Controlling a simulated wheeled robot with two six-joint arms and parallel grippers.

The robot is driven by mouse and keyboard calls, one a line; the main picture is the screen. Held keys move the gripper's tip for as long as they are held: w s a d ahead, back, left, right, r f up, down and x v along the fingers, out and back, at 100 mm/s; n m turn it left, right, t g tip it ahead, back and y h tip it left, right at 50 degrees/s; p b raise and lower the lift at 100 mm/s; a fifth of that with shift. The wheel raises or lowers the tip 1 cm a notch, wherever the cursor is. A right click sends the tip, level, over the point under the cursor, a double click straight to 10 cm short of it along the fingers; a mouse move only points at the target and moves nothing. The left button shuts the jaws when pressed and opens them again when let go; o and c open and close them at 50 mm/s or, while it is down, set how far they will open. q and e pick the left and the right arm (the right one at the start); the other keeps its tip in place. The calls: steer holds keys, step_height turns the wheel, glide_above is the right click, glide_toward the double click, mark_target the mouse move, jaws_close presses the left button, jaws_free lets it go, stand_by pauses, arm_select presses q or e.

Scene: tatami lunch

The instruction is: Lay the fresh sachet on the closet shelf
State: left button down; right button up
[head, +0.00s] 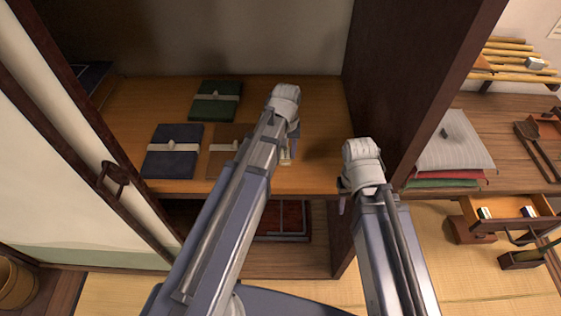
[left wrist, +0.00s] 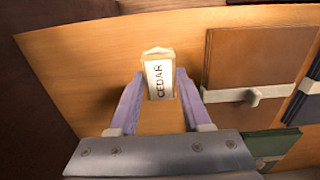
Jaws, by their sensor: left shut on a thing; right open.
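A small pale sachet (left wrist: 159,78) with a label reading CEDAR is between the two fingers of my left gripper (left wrist: 159,92) in the left wrist view. In the head view a small pale part of the sachet (head: 287,158) shows just past my left gripper (head: 289,146); the wrist hides much of it. The gripper is shut on it, over the bare right part of the wooden closet shelf (head: 320,170). I cannot tell whether the sachet touches the shelf. My right gripper (head: 343,192) is open near the shelf's front right edge, its fingers mostly hidden.
On the shelf lie flat wrapped bundles: green (head: 215,102), navy (head: 174,150) and brown (head: 231,148). A dark wall panel (head: 405,80) bounds the right, a sliding door (head: 60,150) the left. An open drawer (head: 512,222) with small pale items is further right.

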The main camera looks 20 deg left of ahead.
mark_target(285, 171)
arm_select(q)
steer(key=shift+f+b, duration=2.7)
steer(key=shift+f, duration=0.65)
steer(key=shift+f, duration=0.25)
steer(key=shift+c, duration=1.8)
jaws_free()
steer(key=shift+r, duration=0.1)
step_height(285, 171, up, 12)
steer(key=p, duration=1.2)
steer(key=shift+r, duration=0.2)
steer(key=s+d+m+y, duration=0.1)
steer(key=s+d+m, duration=0.6)
steer(key=s+d, duration=0.3)
steer(key=s, duration=0.3)
steer(key=shift+s+d, duration=0.15)
steer(key=shift+s, duration=0.25)
